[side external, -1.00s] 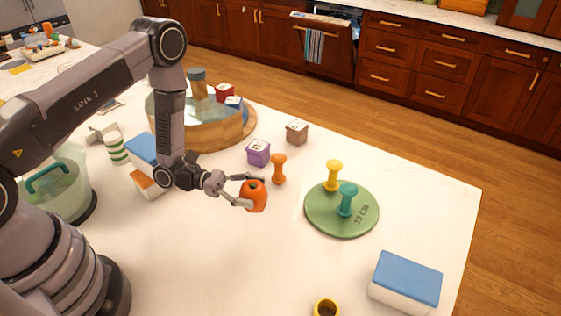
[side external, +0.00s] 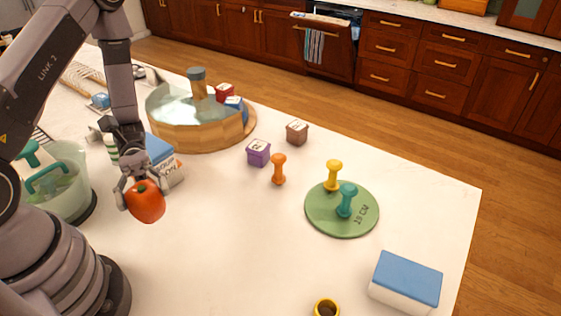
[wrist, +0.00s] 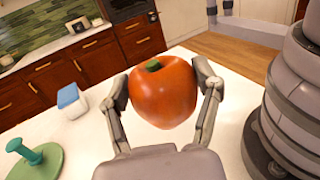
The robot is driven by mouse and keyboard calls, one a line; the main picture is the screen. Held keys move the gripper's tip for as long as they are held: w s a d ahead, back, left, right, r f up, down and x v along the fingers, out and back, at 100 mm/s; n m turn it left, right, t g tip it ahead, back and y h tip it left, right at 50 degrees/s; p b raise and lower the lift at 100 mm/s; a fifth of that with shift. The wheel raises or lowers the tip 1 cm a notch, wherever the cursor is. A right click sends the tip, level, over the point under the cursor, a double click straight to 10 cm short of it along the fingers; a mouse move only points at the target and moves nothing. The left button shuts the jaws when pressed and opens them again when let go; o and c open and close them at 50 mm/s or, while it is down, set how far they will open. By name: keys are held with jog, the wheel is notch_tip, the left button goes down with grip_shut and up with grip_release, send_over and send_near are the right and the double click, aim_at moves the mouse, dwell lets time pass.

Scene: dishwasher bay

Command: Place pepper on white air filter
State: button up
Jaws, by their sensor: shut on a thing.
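The pepper (side external: 146,203) is round and orange-red with a green stem. My gripper (side external: 139,188) is shut on it, with one finger on each side, and holds it above the white counter at the left. The wrist view shows the pepper (wrist: 163,92) squarely between the fingertips of my gripper (wrist: 164,88), stem visible. I cannot pick out a white air filter for certain. A pale ribbed object (side external: 84,73) lies at the far left behind my arm, partly hidden.
A glass bowl (side external: 60,190) with a teal handle stands left of the pepper. A blue-and-white box (side external: 165,160) is close behind it. A round wooden basin (side external: 195,133), small cubes and a green disc (side external: 340,222) stand further right.

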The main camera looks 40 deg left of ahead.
jog(key=s+a+f+m+g+y, duration=0.2)
jog(key=s+a+m+g+y, duration=0.1)
jog(key=a+m+g+y, duration=0.95)
jog(key=w+a+r+m+t+y, duration=0.1)
jog(key=w+a+m+t+y, duration=0.5)
jog(key=a, duration=0.6)
jog(key=w+a+r+m+t+y, duration=0.1)
jog(key=a+m+t+y, duration=0.3)
jog(key=a+y, duration=0.55)
jog(key=w+a+r+m+t+y, duration=0.2)
jog(key=w+a+m+t+y, duration=0.3)
jog(key=a, duration=0.8)
jog(key=shift+t+y, duration=0.3)
jog(key=shift+t, duration=0.05)
jog(key=w+a+f, duration=0.2)
jog(key=a+f, duration=0.1)
jog(key=a, duration=0.1)
jog(key=w+a+f, duration=0.2)
jog(key=a+f, duration=0.1)
jog(key=w+a+f, duration=0.2)
jog(key=a+f, duration=0.2)
jog(key=shift+w+a+f, duration=0.1)
jog(key=shift+w+a, duration=0.2)
jog(key=shift+w, duration=0.1)
jog(key=shift+f, duration=1.6)
jog(key=shift+f, duration=0.15)
